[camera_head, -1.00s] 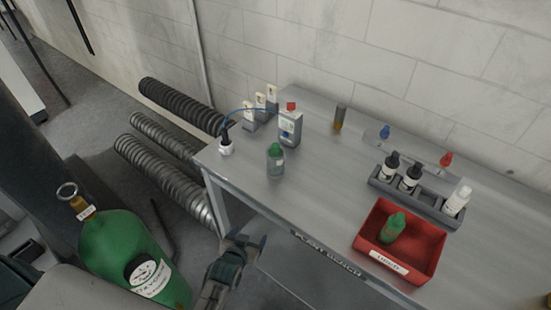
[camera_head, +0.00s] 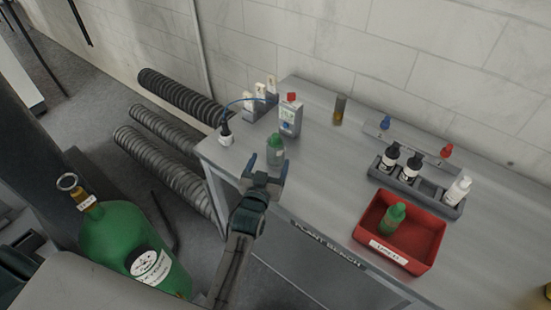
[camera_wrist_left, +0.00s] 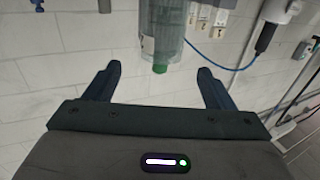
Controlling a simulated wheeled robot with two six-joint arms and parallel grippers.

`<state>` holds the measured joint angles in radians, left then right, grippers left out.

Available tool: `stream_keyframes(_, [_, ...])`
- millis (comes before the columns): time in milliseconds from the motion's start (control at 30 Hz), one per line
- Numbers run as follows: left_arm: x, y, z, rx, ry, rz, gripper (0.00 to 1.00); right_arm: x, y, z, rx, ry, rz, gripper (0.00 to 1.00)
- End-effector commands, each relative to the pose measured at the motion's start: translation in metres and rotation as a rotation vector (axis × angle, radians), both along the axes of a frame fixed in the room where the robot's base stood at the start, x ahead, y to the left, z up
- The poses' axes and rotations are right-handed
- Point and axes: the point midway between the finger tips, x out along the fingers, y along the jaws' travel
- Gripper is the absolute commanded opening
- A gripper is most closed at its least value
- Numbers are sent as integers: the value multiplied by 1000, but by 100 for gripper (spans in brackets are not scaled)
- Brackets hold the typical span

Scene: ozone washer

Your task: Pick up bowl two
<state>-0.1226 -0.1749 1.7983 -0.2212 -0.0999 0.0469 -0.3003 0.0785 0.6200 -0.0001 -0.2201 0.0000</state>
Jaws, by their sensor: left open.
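My left gripper (camera_head: 267,170) is open at the near edge of the grey bench (camera_head: 325,190), with nothing between its fingers in the head view. A clear greenish bottle with a green cap (camera_head: 275,150) stands on the bench just beyond the fingertips. In the left wrist view this bottle (camera_wrist_left: 162,35) shows cap down, ahead of and between the open fingers (camera_wrist_left: 159,69); whether they touch it I cannot tell. I can make out no bowl and no label reading two. My right gripper is not in view.
A red tray (camera_head: 425,243) holds a green bottle (camera_head: 393,218). A grey rack (camera_head: 440,202) holds dropper bottles. A green cylinder (camera_head: 120,245) stands at left.

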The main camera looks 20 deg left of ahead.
Motion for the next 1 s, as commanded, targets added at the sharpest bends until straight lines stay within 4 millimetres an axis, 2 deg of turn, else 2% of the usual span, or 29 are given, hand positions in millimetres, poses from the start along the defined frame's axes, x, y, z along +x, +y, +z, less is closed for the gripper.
stream_keyframes(33, [8,0,-3,1,-3,0,77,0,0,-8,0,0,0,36])
stream_keyframes(267, [23,2,-1,0,-1,0,77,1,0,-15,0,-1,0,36])
stream_keyframes(600, [66,6,1,2,0,0,77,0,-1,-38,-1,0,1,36])
stream_keyframes(900, [70,6,3,1,2,0,77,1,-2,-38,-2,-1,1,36])
stream_keyframes(1000, [70,6,3,1,2,0,57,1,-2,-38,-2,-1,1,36])
